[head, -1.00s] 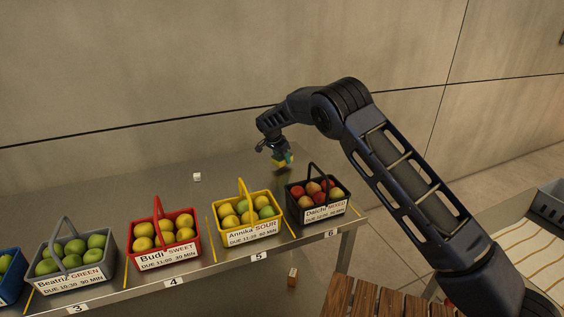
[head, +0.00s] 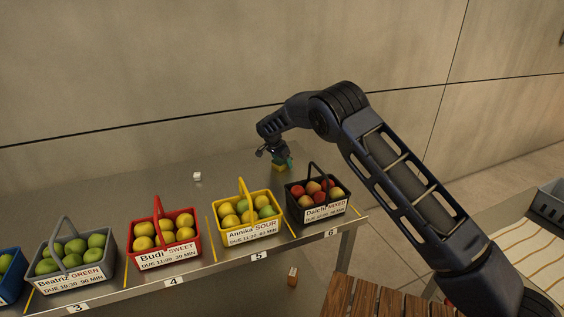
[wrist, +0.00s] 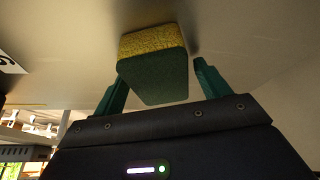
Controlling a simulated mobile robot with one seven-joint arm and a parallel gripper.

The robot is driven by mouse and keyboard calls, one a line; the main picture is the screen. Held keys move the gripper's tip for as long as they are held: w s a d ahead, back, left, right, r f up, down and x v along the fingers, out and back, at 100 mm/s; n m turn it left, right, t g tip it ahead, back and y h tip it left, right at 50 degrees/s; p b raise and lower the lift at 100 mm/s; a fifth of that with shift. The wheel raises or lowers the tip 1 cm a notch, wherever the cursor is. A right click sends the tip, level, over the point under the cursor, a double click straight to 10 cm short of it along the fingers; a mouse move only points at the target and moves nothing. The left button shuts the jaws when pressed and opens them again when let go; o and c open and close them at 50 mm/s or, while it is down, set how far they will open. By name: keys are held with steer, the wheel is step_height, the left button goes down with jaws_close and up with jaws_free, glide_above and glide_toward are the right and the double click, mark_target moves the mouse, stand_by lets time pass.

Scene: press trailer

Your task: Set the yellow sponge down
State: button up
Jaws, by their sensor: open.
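The yellow sponge (head: 279,168), with a dark green scouring side, is at the back of the steel counter, behind the black basket. In the wrist view the sponge (wrist: 153,44) lies between the two teal fingers and appears to rest on the counter. My gripper (head: 282,161) points down over it with its jaws open. In the wrist view my gripper (wrist: 160,82) shows a gap between the right finger and the sponge. Whether the left finger touches it is unclear.
The black basket (head: 317,211), yellow basket (head: 248,233), red basket (head: 165,255) and grey basket (head: 73,277) of fruit line the counter's front. A small white cube (head: 197,176) sits behind them. The counter (head: 120,195) behind the baskets is mostly clear, up to the wall.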

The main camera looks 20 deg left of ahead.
steer(key=v, duration=1.2)
steer(key=shift+r, duration=0.15)
